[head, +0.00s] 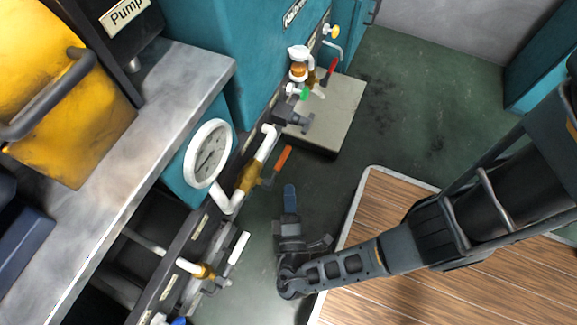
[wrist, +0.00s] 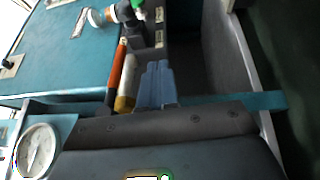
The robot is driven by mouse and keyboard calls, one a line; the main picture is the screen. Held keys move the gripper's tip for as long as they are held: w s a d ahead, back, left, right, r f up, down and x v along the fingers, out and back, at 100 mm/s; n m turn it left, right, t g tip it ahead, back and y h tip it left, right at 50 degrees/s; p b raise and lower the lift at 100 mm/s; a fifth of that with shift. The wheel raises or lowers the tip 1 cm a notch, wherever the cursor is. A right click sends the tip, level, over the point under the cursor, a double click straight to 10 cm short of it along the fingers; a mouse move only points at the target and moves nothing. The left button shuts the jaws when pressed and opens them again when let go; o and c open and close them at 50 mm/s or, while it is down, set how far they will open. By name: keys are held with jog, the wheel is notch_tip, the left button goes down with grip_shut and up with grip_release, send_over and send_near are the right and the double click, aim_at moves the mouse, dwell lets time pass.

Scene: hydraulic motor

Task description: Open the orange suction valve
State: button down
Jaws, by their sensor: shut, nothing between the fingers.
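The orange suction valve is a brass body (head: 247,178) on white pipe with an orange lever handle (head: 283,159), which points up and to the right in the head view. In the wrist view the orange handle (wrist: 117,70) lies left of the fingers, with the yellowish pipe part (wrist: 126,88) between. My gripper (head: 290,190) has blue fingertips, close together and empty. It is just below the handle in the head view, with a gap showing. The fingers (wrist: 156,80) appear right of the handle in the wrist view; contact cannot be seen.
A round gauge (head: 208,153) is left of the valve. A white-handled valve (head: 205,270) sits lower on the panel. Red and green handled valves (head: 331,70) stand farther up, above a grey block (head: 335,110). Dark green floor (head: 410,100) is free to the right.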

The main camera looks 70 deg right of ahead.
jog(key=shift+f+v, duration=0.2)
jog(key=shift+v, duration=0.65)
jog(key=shift+f+v, duration=0.2)
jog(key=shift+v, duration=0.7)
jog(key=shift+f+v, duration=0.2)
jog(key=shift+v, duration=0.65)
jog(key=shift+s+d, duration=0.1)
